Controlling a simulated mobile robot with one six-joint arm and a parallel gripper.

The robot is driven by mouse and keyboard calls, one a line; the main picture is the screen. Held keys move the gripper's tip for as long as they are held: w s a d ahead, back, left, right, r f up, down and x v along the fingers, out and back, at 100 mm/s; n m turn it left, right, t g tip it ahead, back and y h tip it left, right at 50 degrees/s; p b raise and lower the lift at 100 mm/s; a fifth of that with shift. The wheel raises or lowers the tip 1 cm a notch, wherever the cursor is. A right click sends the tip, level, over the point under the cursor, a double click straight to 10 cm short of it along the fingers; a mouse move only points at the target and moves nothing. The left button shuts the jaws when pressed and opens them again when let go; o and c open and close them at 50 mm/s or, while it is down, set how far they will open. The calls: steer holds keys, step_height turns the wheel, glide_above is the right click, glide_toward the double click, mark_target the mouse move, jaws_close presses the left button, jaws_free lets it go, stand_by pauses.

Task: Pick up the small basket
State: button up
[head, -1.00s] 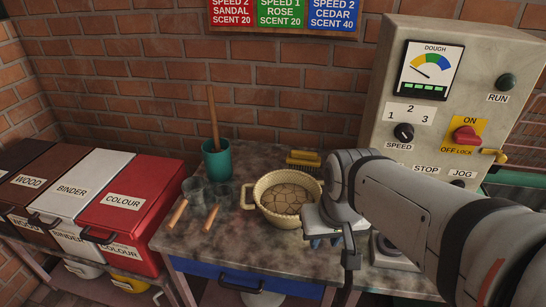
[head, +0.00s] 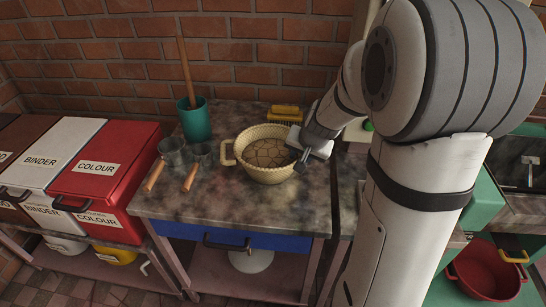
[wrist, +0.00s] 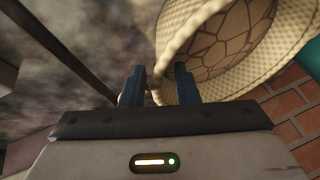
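The small basket (head: 246,168) is round, cream and woven, with a cracked-looking brown pattern inside. It stands upright on the worktop, with a loop handle at its left. My gripper (head: 302,161) is at its right rim, pointing down. In the wrist view, the basket (wrist: 290,32) fills the upper right. The two dark fingers of my gripper (wrist: 160,84) are open and apart, with the basket's near rim between them. The left finger is outside the wall and the right finger overlaps the rim. I cannot tell whether either touches it.
Two metal scoops (head: 172,152) with wooden handles lie left of the basket. A green pot (head: 195,121) with a wooden stick stands behind them. A yellow brush (head: 286,113) lies behind the basket. The front of the worktop (head: 215,211) is clear.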

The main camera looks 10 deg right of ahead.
steer(key=x, duration=0.4)
steer(key=shift+w+f+b, duration=0.15)
steer(key=shift+b, duration=0.15)
steer(key=shift+c, duration=0.2)
jaws_close()
